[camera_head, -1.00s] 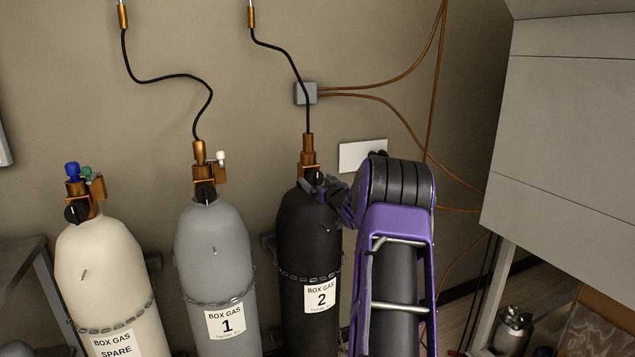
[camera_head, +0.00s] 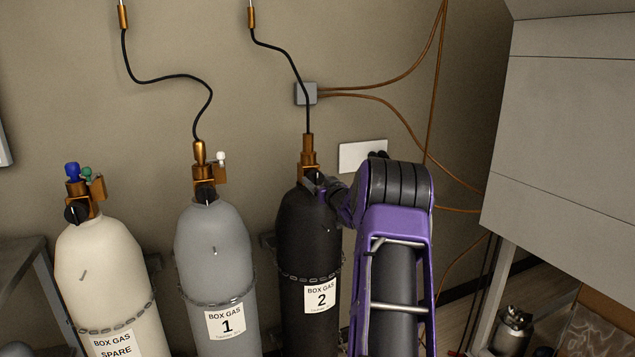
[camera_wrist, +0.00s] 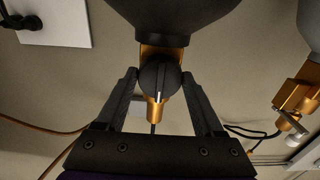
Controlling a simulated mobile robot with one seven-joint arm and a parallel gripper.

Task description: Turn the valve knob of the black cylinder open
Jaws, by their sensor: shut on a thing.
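In the wrist view the line runs nearly along the picture's vertical. My gripper (camera_wrist: 160,76) has one finger on each side of the knob and is shut on it. In the head view my gripper (camera_head: 323,185) is at the cylinder's top, and the knob is mostly hidden by it.
A grey cylinder (camera_head: 215,245) labelled 1 and a cream spare cylinder (camera_head: 100,265) stand to the left, held by chains. A black hose (camera_head: 290,60) rises from the brass valve. A white wall plate (camera_head: 362,156) is behind my arm. A large grey cabinet (camera_head: 560,130) is at right.

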